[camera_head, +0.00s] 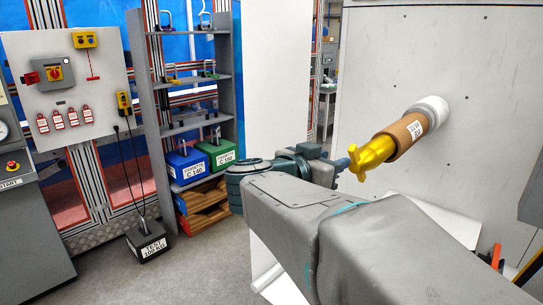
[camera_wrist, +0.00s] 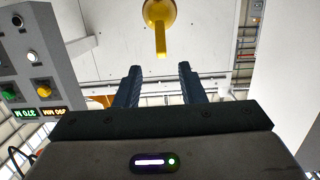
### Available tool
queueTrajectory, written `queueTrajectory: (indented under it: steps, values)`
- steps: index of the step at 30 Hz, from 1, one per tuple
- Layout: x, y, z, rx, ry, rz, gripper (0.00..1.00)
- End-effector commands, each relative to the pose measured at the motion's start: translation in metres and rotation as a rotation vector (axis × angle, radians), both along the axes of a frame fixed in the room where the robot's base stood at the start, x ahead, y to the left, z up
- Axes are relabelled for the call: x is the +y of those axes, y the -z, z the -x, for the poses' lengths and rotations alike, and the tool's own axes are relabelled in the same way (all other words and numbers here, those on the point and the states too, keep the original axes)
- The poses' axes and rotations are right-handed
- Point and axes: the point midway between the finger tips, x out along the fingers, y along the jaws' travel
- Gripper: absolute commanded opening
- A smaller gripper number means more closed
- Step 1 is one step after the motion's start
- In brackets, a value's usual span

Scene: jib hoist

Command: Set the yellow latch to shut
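The yellow latch (camera_head: 372,153) sits at the near end of a brown, white-labelled cylinder (camera_head: 408,132) that projects from a pale wall. In the wrist view the latch (camera_wrist: 160,14) is a round yellow knob at the top edge, with a straight lever (camera_wrist: 160,42) pointing down the picture. My gripper (camera_wrist: 158,72) is open and empty, its two dark fingers wide apart. The lever lines up with the gap between the fingertips and appears just beyond them; contact cannot be told. In the head view my gripper (camera_head: 343,164) is close beside the latch, partly hidden by my arm.
A grey control box (camera_wrist: 36,62) with buttons and lit displays is at the left of the wrist view. A grey shelf (camera_head: 181,92) with green and blue boxes and a switch panel (camera_head: 70,85) stand at the left. Floor (camera_head: 110,275) there is partly clear.

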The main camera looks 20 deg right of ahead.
Motion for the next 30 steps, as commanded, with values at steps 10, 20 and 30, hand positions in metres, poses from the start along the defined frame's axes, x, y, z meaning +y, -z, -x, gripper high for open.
queueTrajectory:
  steps: [10, 20, 30]
  values:
    - [0.006, -0.001, 0.003, 0.002, 0.001, 0.001, 0.36]
    - [-0.002, 0.041, 0.010, 0.267, 0.049, 0.237, 0.00]
    - [0.013, 0.111, 0.016, 0.967, 0.263, 0.890, 0.00]
